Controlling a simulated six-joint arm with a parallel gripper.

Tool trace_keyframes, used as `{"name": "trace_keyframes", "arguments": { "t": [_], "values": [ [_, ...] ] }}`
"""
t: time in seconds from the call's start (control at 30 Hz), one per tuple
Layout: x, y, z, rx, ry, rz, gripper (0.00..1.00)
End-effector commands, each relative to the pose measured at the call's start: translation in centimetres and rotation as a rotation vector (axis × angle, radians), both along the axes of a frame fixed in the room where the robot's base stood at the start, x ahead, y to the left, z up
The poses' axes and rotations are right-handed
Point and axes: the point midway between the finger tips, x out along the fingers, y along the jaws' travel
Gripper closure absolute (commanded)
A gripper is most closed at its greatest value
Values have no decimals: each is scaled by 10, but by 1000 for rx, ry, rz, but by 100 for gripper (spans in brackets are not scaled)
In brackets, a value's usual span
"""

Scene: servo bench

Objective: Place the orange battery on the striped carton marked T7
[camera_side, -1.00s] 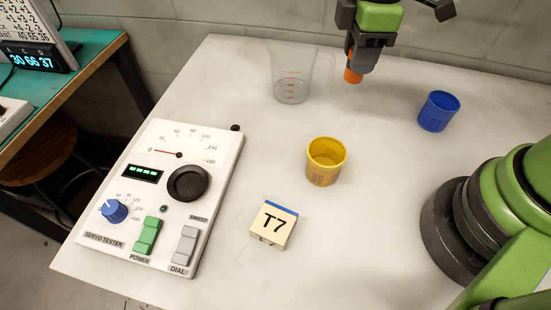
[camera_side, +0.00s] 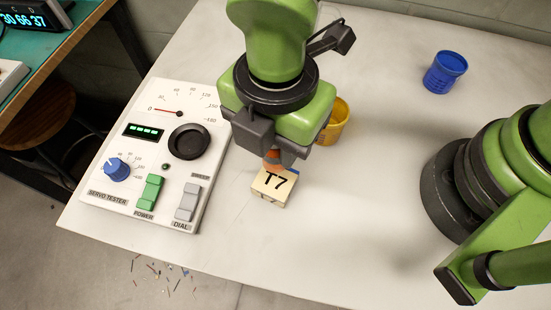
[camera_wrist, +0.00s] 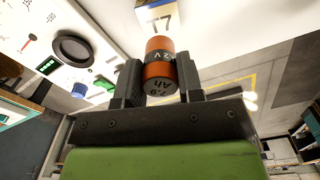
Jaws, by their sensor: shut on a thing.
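The orange battery (camera_wrist: 160,70), with a dark band and printed marks, is held between the two fingers of my gripper (camera_wrist: 157,84) in the wrist view. In the side view the battery (camera_side: 272,162) shows as a small orange patch below my gripper (camera_side: 273,155), by the far edge of the carton. The carton marked T7 (camera_side: 271,190) is cream with a blue stripe along its far edge, partly hidden there. It also shows at the top of the wrist view (camera_wrist: 157,20). I cannot tell whether the battery touches the carton.
The servo tester panel (camera_side: 150,160) stands left of the carton. The table right of the carton is clear.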

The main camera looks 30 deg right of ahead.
Motion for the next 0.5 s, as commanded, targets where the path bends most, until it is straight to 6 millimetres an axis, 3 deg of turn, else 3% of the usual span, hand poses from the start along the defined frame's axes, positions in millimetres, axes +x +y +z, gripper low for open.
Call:
{"name": "trace_keyframes", "arguments": {
  "t": [0.33,0.5],
  "values": [
    [0,-1,-46,-3,3,-3,92],
    [0,0,-54,1,0,-2,92]
  ]
}}
